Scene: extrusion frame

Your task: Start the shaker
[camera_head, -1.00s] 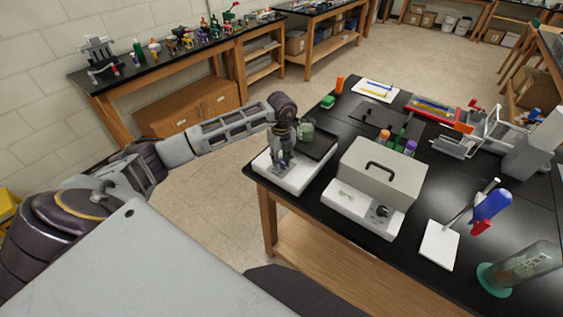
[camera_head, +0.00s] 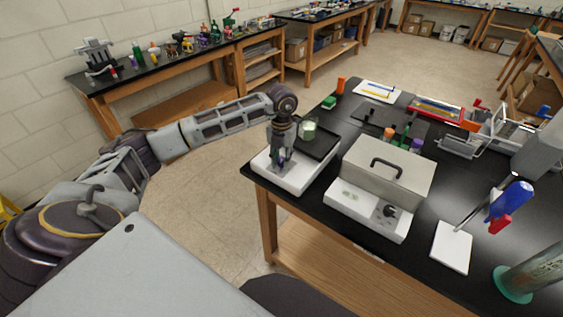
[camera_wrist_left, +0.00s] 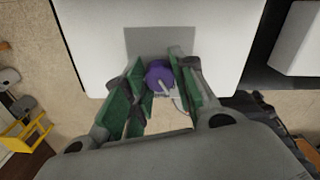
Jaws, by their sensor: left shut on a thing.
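The shaker (camera_head: 300,184) has a white base and a black platform, and sits at the near left corner of the black bench. A glass beaker with pale green contents (camera_head: 309,131) stands on the platform. My left gripper (camera_head: 277,163) reaches down to the front of the base. In the left wrist view, a purple knob (camera_wrist_left: 157,72) with a pale pointer sits between the green-padded fingers of my left gripper (camera_wrist_left: 161,80), in front of a grey panel on the white base (camera_wrist_left: 100,45). The gripper is shut on this knob. My right gripper is out of view.
A grey box-shaped device with a black handle (camera_head: 390,168) stands close to the right of the shaker. Tubes with coloured caps (camera_head: 404,138) stand behind it. A white plate (camera_head: 452,246) and a blue-and-red tool (camera_head: 510,204) are further right. Floor lies left of the bench.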

